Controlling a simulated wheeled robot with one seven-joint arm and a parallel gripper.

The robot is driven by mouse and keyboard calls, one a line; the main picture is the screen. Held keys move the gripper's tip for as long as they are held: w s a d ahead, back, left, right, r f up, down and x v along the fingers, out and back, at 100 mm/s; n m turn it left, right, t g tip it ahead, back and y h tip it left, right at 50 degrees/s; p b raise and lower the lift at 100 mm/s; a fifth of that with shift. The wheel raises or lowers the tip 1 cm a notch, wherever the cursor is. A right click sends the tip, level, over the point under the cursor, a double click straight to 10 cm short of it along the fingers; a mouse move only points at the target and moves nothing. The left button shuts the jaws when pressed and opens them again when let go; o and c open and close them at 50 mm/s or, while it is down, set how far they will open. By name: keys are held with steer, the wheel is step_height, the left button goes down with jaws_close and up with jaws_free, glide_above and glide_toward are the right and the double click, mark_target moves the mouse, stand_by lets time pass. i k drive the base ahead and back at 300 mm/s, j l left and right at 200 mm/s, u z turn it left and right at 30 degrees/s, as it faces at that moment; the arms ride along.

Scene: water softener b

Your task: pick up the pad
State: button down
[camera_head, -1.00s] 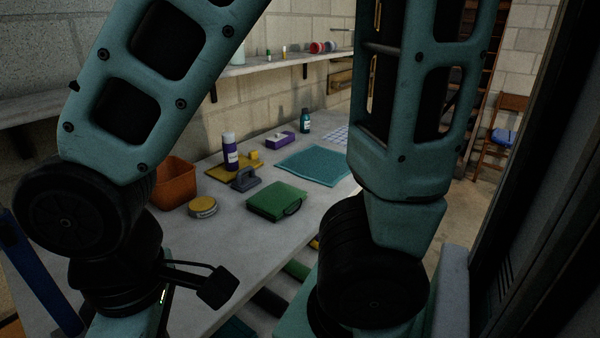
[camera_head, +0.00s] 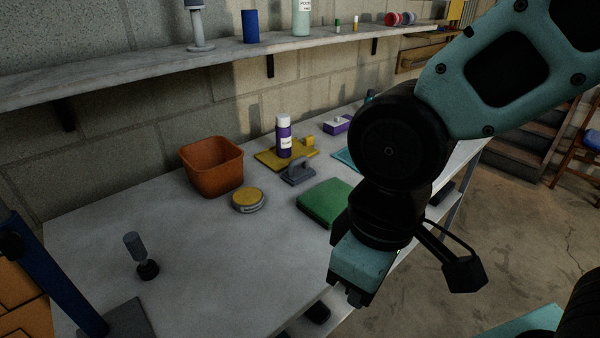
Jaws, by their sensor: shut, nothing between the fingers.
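I cannot tell for sure which thing is the pad. A flat green block (camera_head: 324,202) lies on the workbench, its right side hidden behind my arm. A round yellow-topped disc (camera_head: 248,199) with a pale side lies to its left. My gripper (camera_head: 352,294) points down in front of the green block, near the bench's front edge. It is shut and empty, and apart from both things.
The grey workbench (camera_head: 185,258) also holds an orange bin (camera_head: 213,165), a grey-handled tool (camera_head: 298,172), a yellow board (camera_head: 270,158), a purple bottle (camera_head: 284,140) and a small grey-handled tool (camera_head: 138,255). A shelf (camera_head: 130,71) runs above.

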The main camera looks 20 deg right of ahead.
mark_target(294, 175)
steer(key=i+l+z, duration=0.1)
steer(key=i, duration=0.4)
steer(key=i+l+z, duration=0.15)
steer(key=i+l, duration=0.15)
steer(key=i, duration=0.15)
